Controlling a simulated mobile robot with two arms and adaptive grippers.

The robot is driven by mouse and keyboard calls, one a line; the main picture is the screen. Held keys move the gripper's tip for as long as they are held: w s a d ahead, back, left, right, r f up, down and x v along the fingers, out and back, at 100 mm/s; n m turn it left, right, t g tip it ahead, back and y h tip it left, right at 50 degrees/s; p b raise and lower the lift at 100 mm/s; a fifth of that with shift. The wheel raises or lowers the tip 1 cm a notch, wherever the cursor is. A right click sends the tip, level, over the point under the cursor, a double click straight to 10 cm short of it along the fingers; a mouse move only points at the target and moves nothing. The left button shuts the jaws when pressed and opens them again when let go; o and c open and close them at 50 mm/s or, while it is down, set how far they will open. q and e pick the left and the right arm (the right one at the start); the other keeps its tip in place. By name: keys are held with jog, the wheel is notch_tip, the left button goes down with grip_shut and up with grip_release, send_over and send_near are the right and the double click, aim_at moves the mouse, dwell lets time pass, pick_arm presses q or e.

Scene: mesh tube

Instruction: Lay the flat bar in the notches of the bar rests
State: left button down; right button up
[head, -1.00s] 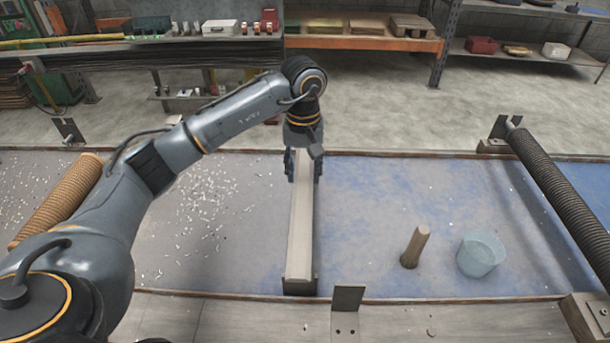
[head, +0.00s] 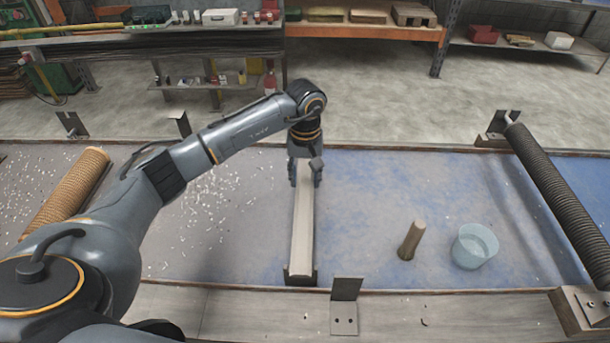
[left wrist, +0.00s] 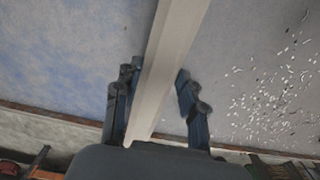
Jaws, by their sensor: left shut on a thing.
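The flat bar (head: 302,225) is long and pale and runs front to back across the middle of the blue-grey mat. Its near end is at a dark bar rest (head: 300,278) by the front edge. I cannot tell if that end is seated in the notch. My left gripper (head: 305,180) is shut on the bar near its far end and hides the support there. The left wrist view shows the bar (left wrist: 168,60) running between the fingers of my left gripper (left wrist: 155,100). My right gripper is not in view.
A brown cylinder (head: 411,240) and a translucent blue cup (head: 474,246) stand right of the bar. A dark ribbed roller (head: 555,195) is at the right and a tan ribbed one (head: 70,190) at the left. A bent bracket (head: 345,305) sits at the front edge. White scraps lie left.

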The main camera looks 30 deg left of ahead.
aim_at(305, 182)
pick_arm(q)
jog(key=c, duration=0.8)
grip_release()
jog(key=shift+o, duration=0.2)
jog(key=shift+r+p, duration=0.2)
jog(key=shift+p, duration=0.1)
jog(key=shift+r+b, duration=0.25)
jog(key=shift+b, duration=0.1)
notch_tip(305, 182, up, 11)
jog(key=b, duration=0.4)
jog(key=shift+r, duration=0.2)
